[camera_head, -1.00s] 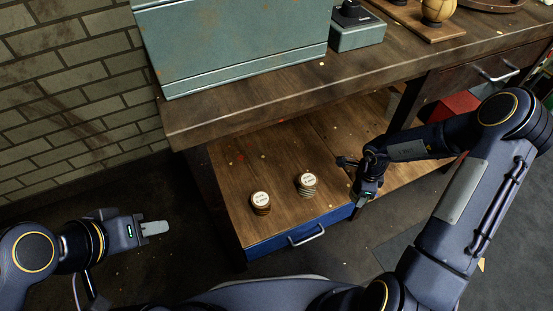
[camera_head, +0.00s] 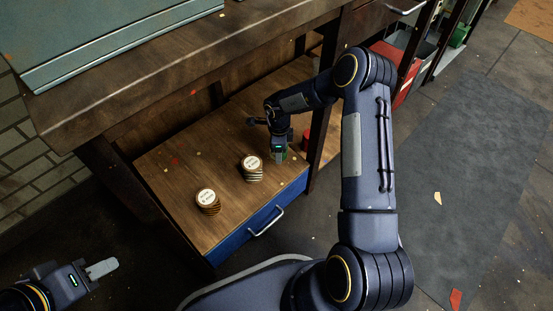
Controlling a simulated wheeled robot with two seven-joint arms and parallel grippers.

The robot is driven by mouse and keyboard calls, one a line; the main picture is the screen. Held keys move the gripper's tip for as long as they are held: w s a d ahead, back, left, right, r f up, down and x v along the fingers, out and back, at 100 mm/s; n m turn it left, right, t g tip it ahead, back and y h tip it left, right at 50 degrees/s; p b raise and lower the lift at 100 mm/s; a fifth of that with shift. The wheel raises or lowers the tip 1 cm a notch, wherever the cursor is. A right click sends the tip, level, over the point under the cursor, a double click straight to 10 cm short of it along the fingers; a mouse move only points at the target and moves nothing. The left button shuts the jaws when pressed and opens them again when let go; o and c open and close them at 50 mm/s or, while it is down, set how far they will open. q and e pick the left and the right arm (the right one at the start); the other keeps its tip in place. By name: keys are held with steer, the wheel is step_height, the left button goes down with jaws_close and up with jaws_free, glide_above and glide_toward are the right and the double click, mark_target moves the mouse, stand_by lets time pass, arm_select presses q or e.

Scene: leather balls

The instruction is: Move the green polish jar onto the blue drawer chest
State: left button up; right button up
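The blue drawer chest (camera_head: 232,243) stands low under the workbench, with a wooden top, a blue front and a metal handle. Two round stacked-looking items with white labelled tops stand on it: a brown one (camera_head: 208,202) and a paler striped one (camera_head: 252,170). I cannot make out a green polish jar for certain. My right gripper (camera_head: 280,158) points down over the chest's right part, beside the paler item; a small green patch shows on it. Its fingers are too small to read. My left gripper (camera_head: 102,268) is at lower left, away from the chest, its fingers seen edge-on.
A red cylinder (camera_head: 306,140) stands just right of my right gripper. The workbench (camera_head: 180,85) overhangs the chest, with a green metal box (camera_head: 110,35) on top. A bench leg (camera_head: 320,145) rises near my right arm. The floor (camera_head: 465,180) at right is mostly clear.

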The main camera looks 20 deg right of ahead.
steer(key=f+b, duration=0.1)
steer(key=f, duration=0.1)
steer(key=w+f+b, duration=0.1)
steer(key=f, duration=0.1)
steer(key=shift+a+f, duration=0.15)
steer(key=shift+a, duration=0.05)
steer(key=o, duration=1.2)
steer(key=shift+s, duration=0.1)
